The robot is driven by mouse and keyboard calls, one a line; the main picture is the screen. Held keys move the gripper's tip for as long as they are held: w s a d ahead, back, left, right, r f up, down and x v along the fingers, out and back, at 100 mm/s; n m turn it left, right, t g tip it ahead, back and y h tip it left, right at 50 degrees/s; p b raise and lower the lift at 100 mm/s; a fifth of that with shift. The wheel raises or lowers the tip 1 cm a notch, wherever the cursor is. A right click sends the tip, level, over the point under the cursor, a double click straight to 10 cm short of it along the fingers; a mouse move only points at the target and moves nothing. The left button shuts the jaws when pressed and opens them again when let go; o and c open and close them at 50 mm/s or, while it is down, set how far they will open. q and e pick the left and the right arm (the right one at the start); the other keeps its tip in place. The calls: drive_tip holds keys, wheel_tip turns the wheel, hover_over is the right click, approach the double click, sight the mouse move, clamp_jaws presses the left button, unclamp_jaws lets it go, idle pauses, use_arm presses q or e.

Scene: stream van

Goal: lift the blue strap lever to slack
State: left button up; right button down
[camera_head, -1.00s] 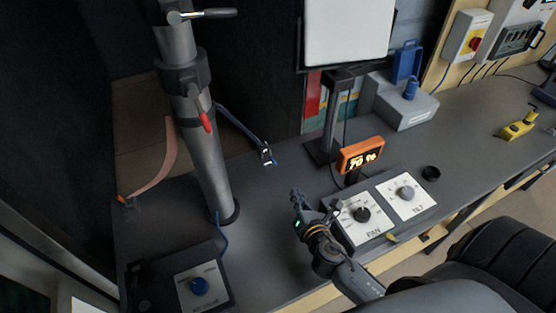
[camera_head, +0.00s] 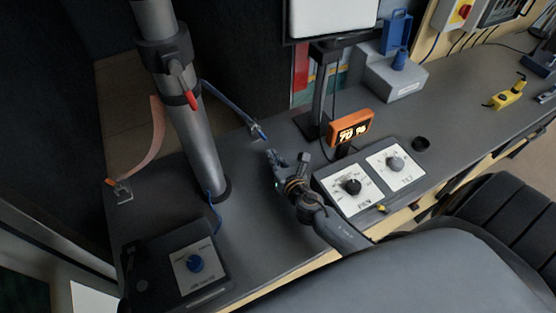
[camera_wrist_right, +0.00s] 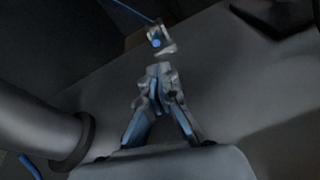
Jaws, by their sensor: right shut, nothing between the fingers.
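The blue strap (camera_head: 228,101) runs from the grey pole down to a small metal fitting on the desk. The blue lever (camera_head: 261,134) sits at that fitting, near the strap's lower end. In the right wrist view the lever's blue part (camera_wrist_right: 156,43) shows just beyond the fingertips. My right gripper (camera_head: 274,157) is just short of the lever, on its near side. Its fingers are together and empty, and they show in the right wrist view too (camera_wrist_right: 158,72). A gap seems to remain between fingertips and lever. My left gripper is not in view.
The grey pole (camera_head: 193,145) with a red lever (camera_head: 190,98) stands left. A pink strap (camera_head: 163,140) hangs beside it. The pan and tilt panel (camera_head: 368,181) and orange display (camera_head: 351,127) are right of my gripper. A blue-knob box (camera_head: 180,268) stands front left.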

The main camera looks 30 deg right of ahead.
sight(263, 138)
drive_tip(key=x, duration=0.3)
drive_tip(key=shift+w+f, duration=0.15)
drive_tip(key=shift+w, duration=0.5)
drive_tip(key=shift+r, duration=0.35)
drive_tip(key=shift+r+p, duration=0.2)
drive_tip(key=shift+p, duration=0.15)
drive_tip(key=shift+w+r+p, duration=0.2)
drive_tip(key=shift+r+p, duration=0.5)
drive_tip(key=shift+r, duration=0.05)
drive_tip(key=r+p, duration=0.1)
drive_tip(key=w+r+p, duration=0.1)
drive_tip(key=r+p, duration=0.1)
drive_tip(key=shift+w+d+r, duration=0.15)
drive_tip(key=shift+w+r, duration=0.05)
drive_tip(key=shift+w, duration=0.05)
drive_tip(key=shift+w+r+p, duration=0.75)
drive_tip(key=shift+w+r, duration=0.05)
drive_tip(key=shift+r, duration=0.1)
drive_tip(key=shift+w+d+r+p, duration=0.1)
drive_tip(key=shift+w+r+p, duration=0.25)
drive_tip(key=shift+w, duration=0.2)
drive_tip(key=shift+w+r+p, duration=0.2)
drive_tip(key=shift+w+r, duration=0.25)
drive_tip(key=shift+w, duration=0.1)
